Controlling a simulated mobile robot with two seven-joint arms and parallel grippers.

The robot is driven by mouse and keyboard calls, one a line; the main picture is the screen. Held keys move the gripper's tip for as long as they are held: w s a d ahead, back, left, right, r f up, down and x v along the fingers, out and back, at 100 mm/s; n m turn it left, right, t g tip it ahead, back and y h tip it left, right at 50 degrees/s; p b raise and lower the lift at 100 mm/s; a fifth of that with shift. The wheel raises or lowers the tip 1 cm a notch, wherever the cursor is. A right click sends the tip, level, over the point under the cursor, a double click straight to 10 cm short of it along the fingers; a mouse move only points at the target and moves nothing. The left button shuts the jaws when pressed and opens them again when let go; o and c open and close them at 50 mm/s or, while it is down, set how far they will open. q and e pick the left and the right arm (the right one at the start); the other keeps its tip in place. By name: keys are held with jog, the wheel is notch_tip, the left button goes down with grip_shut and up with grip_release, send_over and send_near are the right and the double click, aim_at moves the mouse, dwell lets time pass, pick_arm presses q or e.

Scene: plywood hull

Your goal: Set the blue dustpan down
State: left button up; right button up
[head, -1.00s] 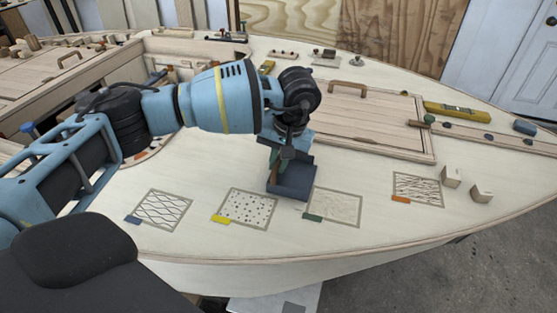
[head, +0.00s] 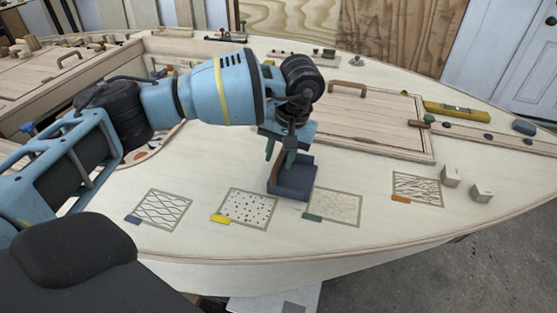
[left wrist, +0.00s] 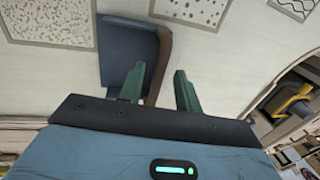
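The blue dustpan (head: 292,183) lies on the pale deck, just behind the gap between the dotted patch and the faintly speckled patch. In the left wrist view the dustpan (left wrist: 124,48) shows its flat pan and a brown handle (left wrist: 163,60). My left gripper (head: 281,157) is over its rear end, pointing down. In the left wrist view the green fingers of my left gripper (left wrist: 160,85) stand apart, with the handle's end between them, nearer the left finger. Whether a finger touches the handle I cannot tell. My right gripper is not in view.
Marked patches line the near deck: wavy lines (head: 163,209), dots (head: 246,208), faint speckles (head: 333,207) and dense grain (head: 418,189). Two wooden blocks (head: 451,176) (head: 482,193) sit at right. A raised hatch (head: 385,118) with a handle stands behind. A yellow level (head: 457,112) lies beyond.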

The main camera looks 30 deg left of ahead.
pick_arm(q)
notch_tip(320, 180, up, 10)
jog(key=d, duration=0.2)
jog(key=shift+w+f, duration=0.2)
jog(key=shift+w, duration=0.05)
